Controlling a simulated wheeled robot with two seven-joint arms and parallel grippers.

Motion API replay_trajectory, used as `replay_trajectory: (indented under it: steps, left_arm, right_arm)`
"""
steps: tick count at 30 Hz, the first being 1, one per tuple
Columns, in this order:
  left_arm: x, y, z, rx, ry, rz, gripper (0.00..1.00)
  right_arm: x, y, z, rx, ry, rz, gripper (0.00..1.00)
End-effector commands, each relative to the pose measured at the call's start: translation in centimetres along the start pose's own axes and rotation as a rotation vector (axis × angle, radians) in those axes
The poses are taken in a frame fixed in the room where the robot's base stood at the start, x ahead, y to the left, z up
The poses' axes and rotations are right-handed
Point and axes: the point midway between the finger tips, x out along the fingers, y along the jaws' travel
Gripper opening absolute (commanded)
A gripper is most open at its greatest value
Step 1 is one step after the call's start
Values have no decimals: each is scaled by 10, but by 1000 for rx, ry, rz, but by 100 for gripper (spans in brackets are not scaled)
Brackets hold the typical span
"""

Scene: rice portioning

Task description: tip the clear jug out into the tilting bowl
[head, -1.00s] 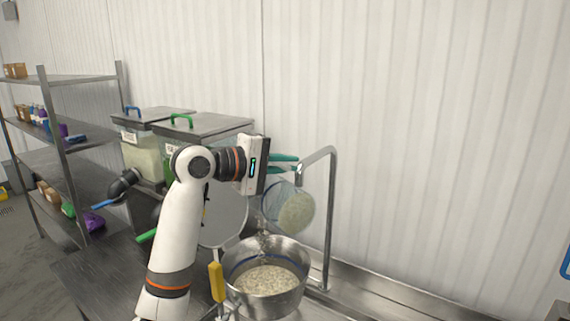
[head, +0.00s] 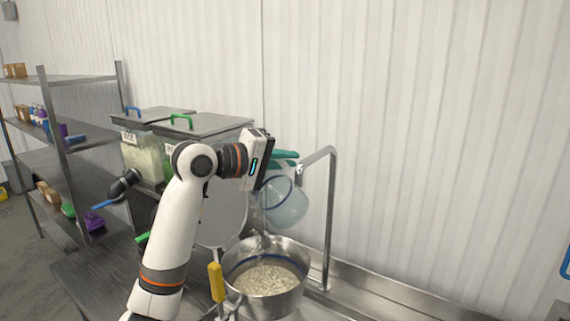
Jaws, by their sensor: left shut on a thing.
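The clear jug (head: 287,206) hangs tilted above the steel tilting bowl (head: 239,266), its blue-edged mouth turned down to the left. It looks empty or nearly so. My left gripper (head: 284,158), with teal fingers, is shut on the jug, probably at its handle; the exact grip is partly hidden by the gripper body. The bowl stands upright with pale rice (head: 267,280) in it, and a faint pale trickle shows just above its back rim. My right gripper is not in view.
A steel tap (head: 329,215) rises just right of the jug and bowl. A yellow handle (head: 217,283) stands at the bowl's left. Lidded bins (head: 203,125) are behind my arm, and a shelf rack (head: 62,140) is at the left. The steel counter (head: 400,300) at the right is mostly clear.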

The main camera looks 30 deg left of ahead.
Motion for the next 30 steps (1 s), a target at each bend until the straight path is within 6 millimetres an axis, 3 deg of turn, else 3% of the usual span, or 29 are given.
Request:
replay_trajectory:
  steps: [9,15,19,30]
  left_arm:
    - [-7,-29,8,792,-161,5,0]
    - [-10,-44,12,1201,-242,3,0]
    - [-10,-48,12,1305,-262,2,0]
    - [-5,-42,7,1308,-259,0,0]
  right_arm:
    - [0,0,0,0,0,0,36]
    - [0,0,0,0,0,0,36]
    - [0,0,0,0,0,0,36]
    - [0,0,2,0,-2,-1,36]
